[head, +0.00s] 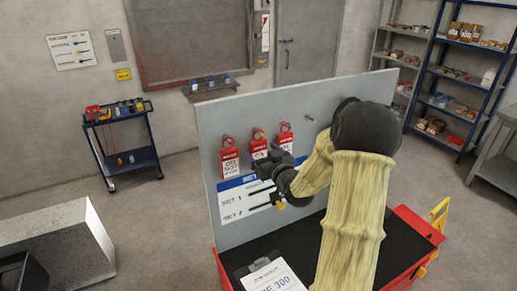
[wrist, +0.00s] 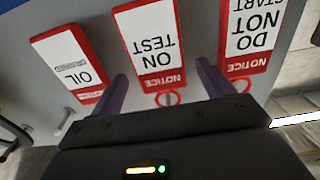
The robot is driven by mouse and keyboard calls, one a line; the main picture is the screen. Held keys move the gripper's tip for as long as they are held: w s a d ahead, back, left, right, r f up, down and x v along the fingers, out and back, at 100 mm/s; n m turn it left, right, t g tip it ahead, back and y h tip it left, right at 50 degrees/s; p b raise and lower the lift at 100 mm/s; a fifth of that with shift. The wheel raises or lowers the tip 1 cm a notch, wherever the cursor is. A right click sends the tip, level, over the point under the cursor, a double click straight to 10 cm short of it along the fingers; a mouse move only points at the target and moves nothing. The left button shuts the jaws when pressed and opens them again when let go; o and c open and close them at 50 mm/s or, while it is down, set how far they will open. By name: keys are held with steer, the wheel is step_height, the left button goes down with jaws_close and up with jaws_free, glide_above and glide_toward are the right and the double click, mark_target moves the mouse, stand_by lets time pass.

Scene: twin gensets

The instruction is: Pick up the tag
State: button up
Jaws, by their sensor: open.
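Three red-and-white tags hang in a row on the grey board (head: 350,92) in the head view. The left tag (head: 229,162) reads DO NOT START in the wrist view (wrist: 252,35). The middle tag (head: 258,148) reads ON TEST there (wrist: 153,45). The right tag (head: 285,137) reads OIL there (wrist: 70,62). The wrist view shows them upside down. My gripper (wrist: 162,72) is open, its two fingers on either side of the ON TEST tag's ring end, with nothing visibly gripped. In the head view my gripper (head: 264,168) is in front of the board, just below the middle tag.
A bare peg (head: 310,118) is right of the tags. A white-and-blue SET chart (head: 232,207) is on the board below them. A clipboard (head: 270,277) lies on the black top of the red cabinet (head: 412,216). A tool cart (head: 128,160) stands left, with open floor around it.

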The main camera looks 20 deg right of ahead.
steer(key=shift+w, duration=0.55)
steer(key=shift+s, duration=0.1)
steer(key=shift+c, duration=0.2)
steer(key=c, duration=1)
